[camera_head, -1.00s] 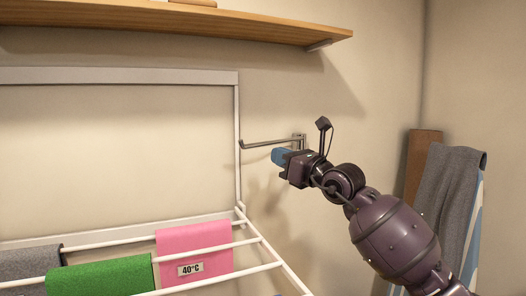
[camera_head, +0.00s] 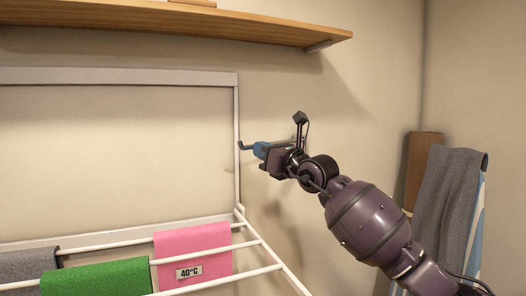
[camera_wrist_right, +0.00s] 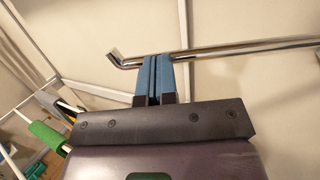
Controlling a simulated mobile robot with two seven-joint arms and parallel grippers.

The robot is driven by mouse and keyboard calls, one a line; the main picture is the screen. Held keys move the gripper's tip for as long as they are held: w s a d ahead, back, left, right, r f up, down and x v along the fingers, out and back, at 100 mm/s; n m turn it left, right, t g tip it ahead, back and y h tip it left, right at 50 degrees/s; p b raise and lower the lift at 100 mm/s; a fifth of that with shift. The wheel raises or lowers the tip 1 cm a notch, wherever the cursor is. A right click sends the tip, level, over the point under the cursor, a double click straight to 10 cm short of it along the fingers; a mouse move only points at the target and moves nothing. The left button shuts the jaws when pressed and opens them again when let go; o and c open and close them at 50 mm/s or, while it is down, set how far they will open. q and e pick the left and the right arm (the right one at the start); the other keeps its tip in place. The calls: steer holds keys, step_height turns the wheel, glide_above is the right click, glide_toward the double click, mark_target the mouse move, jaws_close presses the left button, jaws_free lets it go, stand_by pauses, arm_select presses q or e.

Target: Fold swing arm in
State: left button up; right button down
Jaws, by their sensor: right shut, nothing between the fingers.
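The swing arm is a thin metal bar on the wall. Its hooked free end (camera_head: 243,146) shows left of my right gripper in the head view, and its wall mount is mostly hidden behind my wrist. In the right wrist view the bar (camera_wrist_right: 240,46) runs across the top, with its bent tip at the left. My right gripper (camera_head: 259,150) has blue fingers, closed together with nothing between them. The fingertips (camera_wrist_right: 153,58) are right at the bar near its bent end; I cannot tell whether they touch it. My left gripper is not in view.
A white drying rack (camera_head: 262,244) with a pink cloth (camera_head: 192,250), a green cloth (camera_head: 97,279) and a grey cloth stands below left. A wooden shelf (camera_head: 170,22) is above. A grey cloth (camera_head: 447,205) hangs at the right beside a brown board (camera_head: 421,172).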

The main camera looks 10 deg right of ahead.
arm_select(q)
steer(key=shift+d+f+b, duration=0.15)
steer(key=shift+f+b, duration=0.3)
steer(key=shift+b, duration=0.3)
arm_select(e)
steer(key=x, duration=0.5)
steer(key=f+x, duration=0.1)
steer(key=x, duration=0.1)
steer(key=shift+w+a, duration=0.15)
steer(key=shift+w, duration=0.35)
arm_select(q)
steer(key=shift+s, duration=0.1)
